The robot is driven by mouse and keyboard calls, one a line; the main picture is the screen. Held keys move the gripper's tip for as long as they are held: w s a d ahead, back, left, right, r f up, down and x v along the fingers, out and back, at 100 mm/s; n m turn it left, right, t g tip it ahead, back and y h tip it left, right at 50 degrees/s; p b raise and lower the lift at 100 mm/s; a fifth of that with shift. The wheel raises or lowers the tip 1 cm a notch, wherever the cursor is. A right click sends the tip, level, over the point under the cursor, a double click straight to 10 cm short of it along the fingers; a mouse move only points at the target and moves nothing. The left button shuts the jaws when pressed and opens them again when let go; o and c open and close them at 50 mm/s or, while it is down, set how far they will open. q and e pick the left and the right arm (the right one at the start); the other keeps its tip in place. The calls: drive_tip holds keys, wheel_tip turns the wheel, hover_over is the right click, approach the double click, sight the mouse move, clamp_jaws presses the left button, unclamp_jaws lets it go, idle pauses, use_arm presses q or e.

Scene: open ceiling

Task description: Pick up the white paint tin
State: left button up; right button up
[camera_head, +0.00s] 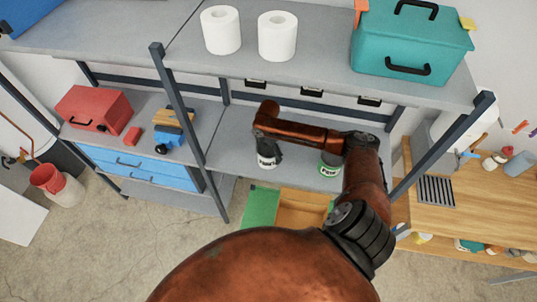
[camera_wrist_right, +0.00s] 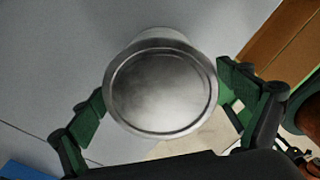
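The white paint tin (camera_head: 267,162) stands upright on the grey middle shelf, partly hidden under my right gripper (camera_head: 268,148). In the right wrist view its round silver lid (camera_wrist_right: 160,92) fills the middle of the picture. The green fingers of my right gripper (camera_wrist_right: 165,98) are spread on either side of the tin, close to its rim. I cannot tell whether either finger touches it. My left gripper is not in view.
A tin with a green label (camera_head: 329,166) stands to the right on the same shelf, close to my arm. A shelf post (camera_head: 180,115) rises to the left. Two white rolls (camera_head: 277,36) and a teal toolbox (camera_head: 411,45) are on the shelf above. A cardboard box (camera_head: 302,210) lies below.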

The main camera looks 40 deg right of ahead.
drive_tip(key=c, duration=1.9)
drive_tip(key=shift+w+r, duration=0.1)
drive_tip(key=shift+w, duration=0.05)
drive_tip(key=shift+c, duration=0.3)
drive_tip(key=shift+r, duration=0.1)
